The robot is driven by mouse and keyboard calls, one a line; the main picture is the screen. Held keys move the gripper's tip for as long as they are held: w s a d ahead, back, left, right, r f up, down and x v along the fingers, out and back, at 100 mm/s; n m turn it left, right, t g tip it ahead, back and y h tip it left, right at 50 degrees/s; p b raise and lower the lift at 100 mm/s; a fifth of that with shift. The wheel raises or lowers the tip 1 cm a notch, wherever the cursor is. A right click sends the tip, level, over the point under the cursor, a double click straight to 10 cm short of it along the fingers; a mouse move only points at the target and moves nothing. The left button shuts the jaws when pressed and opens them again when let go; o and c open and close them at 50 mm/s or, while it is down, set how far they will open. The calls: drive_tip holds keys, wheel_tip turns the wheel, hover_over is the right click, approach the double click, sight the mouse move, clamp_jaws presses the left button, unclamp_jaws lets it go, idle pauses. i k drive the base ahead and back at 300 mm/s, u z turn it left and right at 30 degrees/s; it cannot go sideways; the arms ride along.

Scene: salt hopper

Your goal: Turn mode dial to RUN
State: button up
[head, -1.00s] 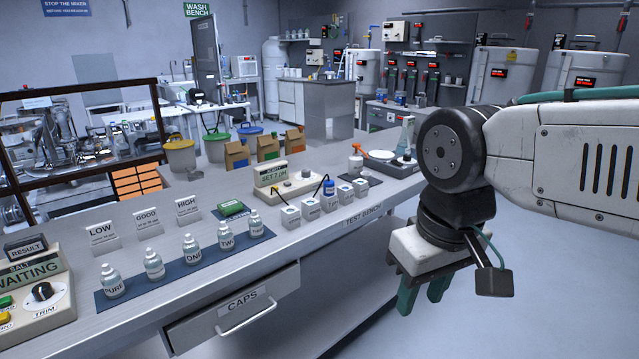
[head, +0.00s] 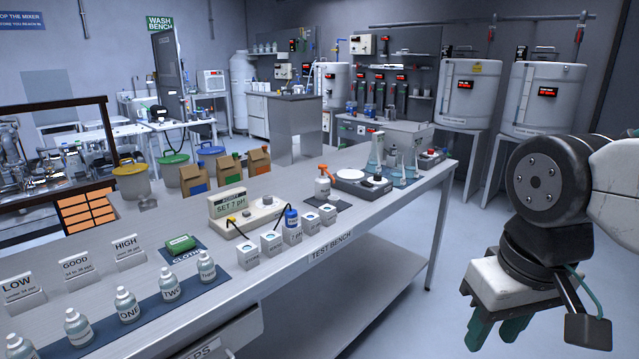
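I cannot make out a dial marked MODE or RUN in the head view. The meter (head: 248,212) on the bench has a display that reads SET 7 pH and small controls on its sloping front. My gripper (head: 494,332) hangs at the lower right, over the floor and clear of the bench. Its green fingers point down with a gap between them, and I see nothing held. It touches nothing.
The test bench (head: 300,250) runs from lower left to centre, carrying bottles, labelled blocks and glass flasks (head: 374,160). White tanks (head: 468,92) stand at the back right. The floor (head: 455,232) between bench and tanks is clear.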

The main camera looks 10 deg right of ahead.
sight(266, 201)
drive_tip(key=z, duration=0.35)
drive_tip(key=i, duration=1.4)
drive_tip(key=u, duration=0.85)
drive_tip(key=i, duration=0.4)
drive_tip(key=u, duration=0.3)
